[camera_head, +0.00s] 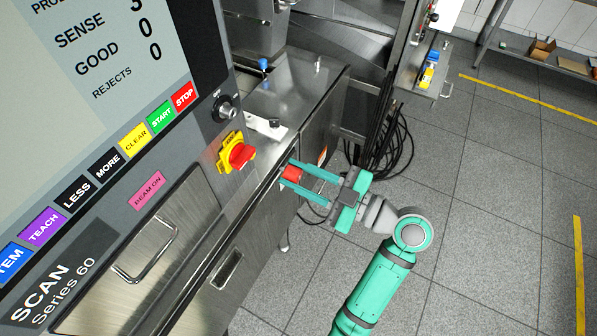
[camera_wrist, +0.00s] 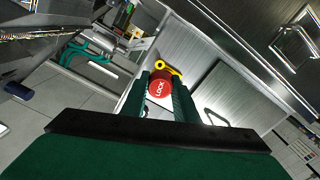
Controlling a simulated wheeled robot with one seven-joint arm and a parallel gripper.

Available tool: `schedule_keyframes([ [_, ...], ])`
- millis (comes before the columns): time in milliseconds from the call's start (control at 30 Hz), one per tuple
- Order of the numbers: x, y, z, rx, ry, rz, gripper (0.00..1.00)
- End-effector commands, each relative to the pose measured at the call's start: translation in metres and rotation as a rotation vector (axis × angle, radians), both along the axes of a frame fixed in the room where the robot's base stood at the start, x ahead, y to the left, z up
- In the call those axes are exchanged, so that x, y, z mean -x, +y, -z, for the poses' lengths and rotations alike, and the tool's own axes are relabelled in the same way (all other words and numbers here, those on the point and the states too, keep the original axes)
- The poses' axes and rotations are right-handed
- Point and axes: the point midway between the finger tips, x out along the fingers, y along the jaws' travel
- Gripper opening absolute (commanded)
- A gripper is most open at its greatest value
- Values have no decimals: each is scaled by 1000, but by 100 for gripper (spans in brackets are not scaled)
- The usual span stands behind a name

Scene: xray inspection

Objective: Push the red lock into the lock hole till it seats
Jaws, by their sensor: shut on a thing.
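The red lock (camera_head: 293,173) is between the fingertips of my gripper (camera_head: 302,177) beside the front edge of the steel machine. In the wrist view the lock (camera_wrist: 159,88) shows its round red face with the word LOCK. My gripper (camera_wrist: 160,98) is shut on it there. A yellow ring-shaped part (camera_wrist: 172,68) shows just behind the lock; I cannot tell whether they touch. The lock hole itself is not clearly visible, and the lock's far end is hidden.
The machine's control panel (camera_head: 120,120) with coloured buttons fills the left. A red knob on a yellow plate (camera_head: 238,155) sticks out nearby. Dark cables (camera_head: 392,150) hang behind my gripper. The grey tiled floor (camera_head: 500,200) on the right is open.

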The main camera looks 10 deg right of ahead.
Motion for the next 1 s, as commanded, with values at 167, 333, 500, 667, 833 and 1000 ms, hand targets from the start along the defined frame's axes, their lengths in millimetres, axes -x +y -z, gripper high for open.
schedule_keyframes([
  [167, -6, 8, 0, 0, 0, -2, 0],
  [333, -14, 19, 0, 0, 0, 0, 0],
  [500, -22, 30, 0, 0, 0, 1, 0],
  [667, -29, 39, 0, 1, 1, 2, 0],
  [833, -33, 46, 0, 0, 0, 1, 0],
  [1000, -35, 47, 0, 1, 1, 3, 0],
])
